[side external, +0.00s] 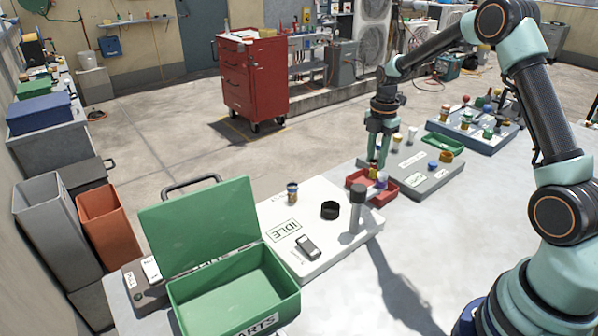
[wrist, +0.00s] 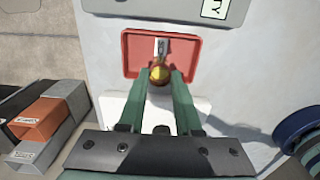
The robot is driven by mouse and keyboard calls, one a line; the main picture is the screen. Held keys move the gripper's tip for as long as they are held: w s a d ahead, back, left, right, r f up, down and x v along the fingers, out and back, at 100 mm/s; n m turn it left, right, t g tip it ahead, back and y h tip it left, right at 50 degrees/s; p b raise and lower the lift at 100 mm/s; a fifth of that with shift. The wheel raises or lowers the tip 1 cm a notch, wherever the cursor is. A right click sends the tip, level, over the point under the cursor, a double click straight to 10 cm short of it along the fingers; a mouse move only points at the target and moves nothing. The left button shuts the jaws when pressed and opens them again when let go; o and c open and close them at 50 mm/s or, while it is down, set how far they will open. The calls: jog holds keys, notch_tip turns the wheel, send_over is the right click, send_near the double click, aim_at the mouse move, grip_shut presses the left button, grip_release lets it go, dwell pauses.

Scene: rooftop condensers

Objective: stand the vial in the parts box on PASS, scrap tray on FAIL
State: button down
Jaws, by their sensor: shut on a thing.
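My gripper (side external: 376,163) points down over a small red tray (side external: 399,189) and is shut on a vial with a yellow-amber top (wrist: 160,76). In the side view the fingers and a grey post partly hide the held vial. I cannot tell whether its lower end touches the tray. A pale, labelled piece (wrist: 161,47) shows in the red tray just beyond the amber top. The green parts box (side external: 272,270) stands open at the front with its lid raised. A white test board (side external: 318,262) beside it carries a sign reading IDLE (side external: 285,231).
A grey rack (side external: 440,178) with several vials stands behind the red tray. Grey and orange bins (side external: 103,225) are at left.

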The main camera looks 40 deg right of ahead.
aim_at(376, 161)
jog(key=shift+f, duration=2.05)
jog(key=c, duration=0.6)
grip_release()
jog(key=shift+f, duration=0.15)
